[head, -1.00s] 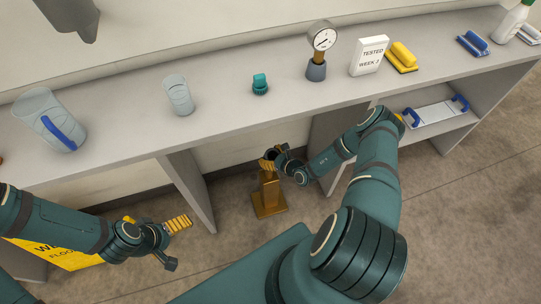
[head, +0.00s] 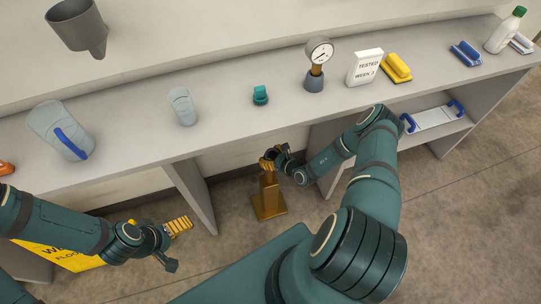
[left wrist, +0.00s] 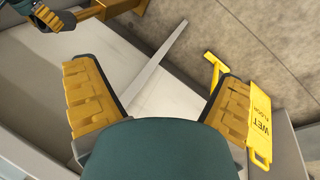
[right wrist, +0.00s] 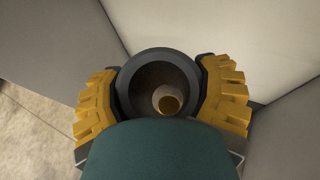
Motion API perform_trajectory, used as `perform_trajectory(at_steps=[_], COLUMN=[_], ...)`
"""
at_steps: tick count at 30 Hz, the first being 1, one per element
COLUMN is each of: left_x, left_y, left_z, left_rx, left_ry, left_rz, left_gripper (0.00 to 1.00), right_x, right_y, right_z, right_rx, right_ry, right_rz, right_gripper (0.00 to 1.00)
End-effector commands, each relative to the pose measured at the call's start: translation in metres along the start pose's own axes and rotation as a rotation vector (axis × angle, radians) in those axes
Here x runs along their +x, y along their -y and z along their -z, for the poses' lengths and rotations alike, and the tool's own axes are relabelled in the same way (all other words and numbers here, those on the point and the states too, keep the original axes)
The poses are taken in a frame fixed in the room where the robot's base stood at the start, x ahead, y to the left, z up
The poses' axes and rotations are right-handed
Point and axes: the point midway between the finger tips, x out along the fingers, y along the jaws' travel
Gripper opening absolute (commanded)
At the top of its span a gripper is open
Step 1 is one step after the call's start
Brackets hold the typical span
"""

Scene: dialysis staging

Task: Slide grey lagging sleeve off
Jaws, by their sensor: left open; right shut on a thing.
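The lagging sleeve (right wrist: 128,75) is a dark grey hollow tube, seen end-on in the right wrist view. The tip of a narrower brass-coloured pipe (right wrist: 168,104) shows inside it, apart from the visible inner wall. My right gripper (head: 271,164) is shut on the sleeve, with a yellow finger on each side. It is at the top of a brass-coloured stand (head: 268,195) on the floor, below the counter. How far the sleeve covers the pipe is hidden. My left gripper (head: 180,227) is open and empty, low at the left; its spread fingers show in the left wrist view (left wrist: 158,95).
Counter supports (head: 192,192) flank the stand. A yellow wet-floor sign (head: 75,258) is near my left arm.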

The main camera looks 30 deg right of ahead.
Motion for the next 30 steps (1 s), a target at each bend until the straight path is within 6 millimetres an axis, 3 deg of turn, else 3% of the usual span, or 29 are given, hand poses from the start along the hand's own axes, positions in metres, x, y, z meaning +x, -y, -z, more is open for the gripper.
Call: perform_trajectory(at_steps=[30], left_x=[-0.05], left_y=[-0.018], left_z=[0.02], left_rx=[-0.014], left_ry=[-0.043], left_rz=[0.005], left_gripper=[0.95], right_x=[-0.022], right_y=[0.0], right_z=[-0.053], right_rx=[0.0], right_ry=[0.0], right_rz=[0.0], right_gripper=[0.28])
